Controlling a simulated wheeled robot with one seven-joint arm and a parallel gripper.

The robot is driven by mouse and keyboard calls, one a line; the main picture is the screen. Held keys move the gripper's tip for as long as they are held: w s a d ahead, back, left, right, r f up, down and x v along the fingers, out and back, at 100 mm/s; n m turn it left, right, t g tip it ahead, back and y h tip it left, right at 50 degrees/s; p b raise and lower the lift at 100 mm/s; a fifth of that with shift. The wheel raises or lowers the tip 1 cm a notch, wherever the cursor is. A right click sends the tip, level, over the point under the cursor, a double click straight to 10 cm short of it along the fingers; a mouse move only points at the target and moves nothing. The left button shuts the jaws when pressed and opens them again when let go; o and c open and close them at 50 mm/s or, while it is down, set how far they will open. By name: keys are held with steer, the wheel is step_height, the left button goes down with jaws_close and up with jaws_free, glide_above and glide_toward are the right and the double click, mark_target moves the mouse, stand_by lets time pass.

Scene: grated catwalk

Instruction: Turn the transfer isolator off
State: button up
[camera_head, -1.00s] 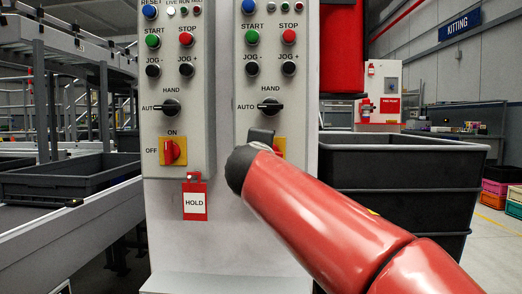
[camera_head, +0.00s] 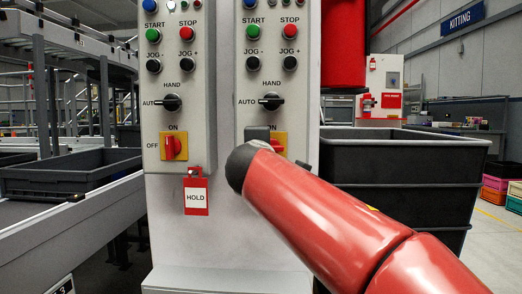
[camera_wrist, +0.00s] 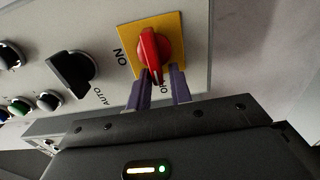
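Two grey control panels stand side by side, each with a red rotary isolator on a yellow plate. Their name labels are out of view. The left isolator (camera_head: 173,146) has its handle roughly upright, towards ON. The right isolator (camera_head: 280,143) is partly hidden by my arm. In the wrist view, its red handle (camera_wrist: 152,48) points down the picture towards lettering partly covered by my fingers; ON is at its left. My gripper (camera_wrist: 160,82) is open, its purple fingers on either side of the handle's lower end. I cannot tell if they touch it.
A red HOLD tag (camera_head: 196,196) hangs below the left isolator. Black AUTO/HAND selectors and push buttons sit above the isolators. A dark bin (camera_head: 405,150) stands right of the panels; a conveyor with a grey tray (camera_head: 70,178) is at the left.

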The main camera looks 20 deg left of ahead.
steer(key=shift+o, duration=1)
steer(key=b+v, duration=0.1)
steer(key=v, duration=0.6)
steer(key=shift+s, duration=0.4)
steer(key=shift+d, duration=0.15)
